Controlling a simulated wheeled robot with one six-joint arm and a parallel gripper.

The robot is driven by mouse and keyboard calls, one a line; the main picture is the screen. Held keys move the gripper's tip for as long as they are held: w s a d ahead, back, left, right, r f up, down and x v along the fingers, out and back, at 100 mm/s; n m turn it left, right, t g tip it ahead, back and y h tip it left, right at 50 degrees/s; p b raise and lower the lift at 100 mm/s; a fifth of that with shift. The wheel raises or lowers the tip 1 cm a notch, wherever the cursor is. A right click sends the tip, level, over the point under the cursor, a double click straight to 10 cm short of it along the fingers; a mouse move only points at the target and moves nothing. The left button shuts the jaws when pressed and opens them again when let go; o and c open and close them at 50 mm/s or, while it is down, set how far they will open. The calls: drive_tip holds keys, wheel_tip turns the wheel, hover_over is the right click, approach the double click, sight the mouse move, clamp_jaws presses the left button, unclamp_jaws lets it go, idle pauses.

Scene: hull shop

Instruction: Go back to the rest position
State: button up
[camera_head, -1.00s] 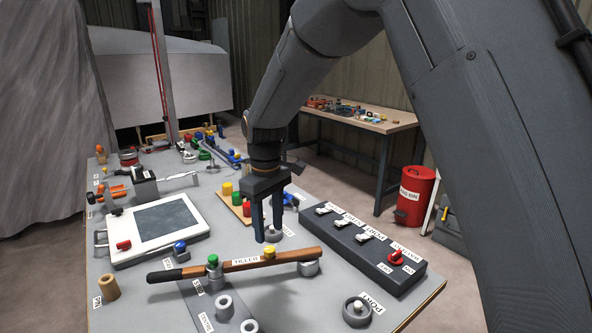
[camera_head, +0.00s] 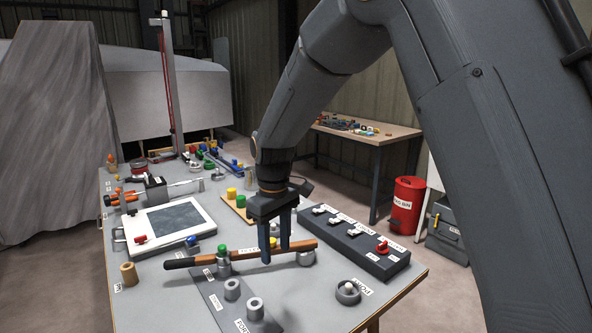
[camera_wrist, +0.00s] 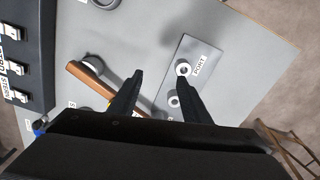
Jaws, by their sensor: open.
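My gripper (camera_head: 276,258) is open and points down over the right part of the grey workbench (camera_head: 190,310). In the head view its fingers stand in front of the wooden tiller bar (camera_head: 301,246), which has a black end and lies across supports. A plate (camera_wrist: 196,62) with two ring-shaped fittings lies beyond the other finger. Whether the fingers touch the bar cannot be told.
A dark switch panel (camera_head: 355,242) with white switches and a red knob sits at the bench's right. A white-framed board (camera_head: 133,238) lies on the left. A red bin (camera_head: 406,205) and a second table (camera_head: 375,135) stand behind.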

drive_tip(key=s+d+f+m, duration=0.1)
drive_tip(key=s+d+m, duration=0.4)
drive_tip(key=s+d, duration=0.5)
drive_tip(key=s+d+f+m+t, duration=0.1)
drive_tip(key=s+d+m, duration=0.4)
drive_tip(key=s+d, duration=0.5)
drive_tip(key=d+f, duration=0.1)
drive_tip(key=d, duration=0.3)
drive_tip(key=shift+d+f, duration=0.3)
drive_tip(key=shift+d, duration=0.05)
